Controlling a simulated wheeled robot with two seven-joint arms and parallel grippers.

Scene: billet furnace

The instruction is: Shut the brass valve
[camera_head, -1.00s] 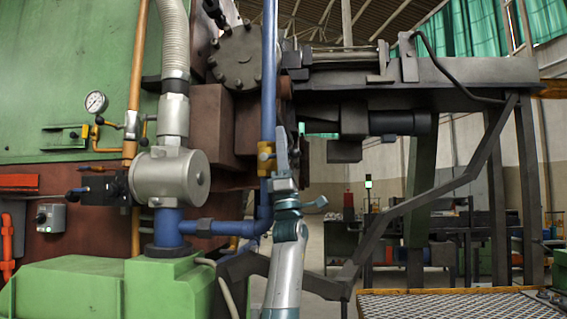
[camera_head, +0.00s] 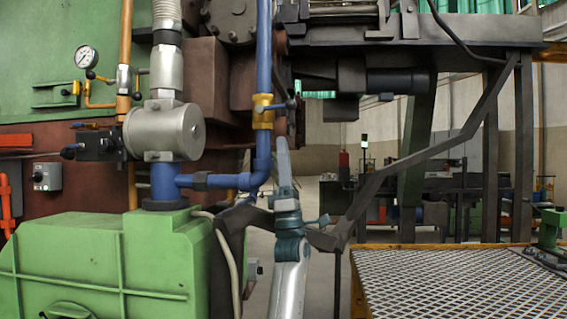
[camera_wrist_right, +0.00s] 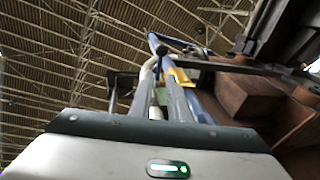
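The brass valve (camera_head: 263,112) sits on a vertical blue pipe left of the middle of the head view. Its small blue handle (camera_head: 283,106) sticks out to the right, across the pipe. My right gripper (camera_head: 282,148) points up, just below and right of the valve, apart from it in the picture. In the right wrist view, the gripper's two grey fingers (camera_wrist_right: 162,88) have a gap between them with nothing clearly held. The yellow valve body (camera_wrist_right: 180,76) shows beyond them, partly hidden by a finger. My left gripper is not in view.
A grey cylindrical fitting (camera_head: 165,131) and a green housing (camera_head: 105,265) stand to the left. A dark slanted frame beam (camera_head: 425,155) and a mesh-topped platform (camera_head: 450,285) are on the right. A pressure gauge (camera_head: 87,57) is at upper left.

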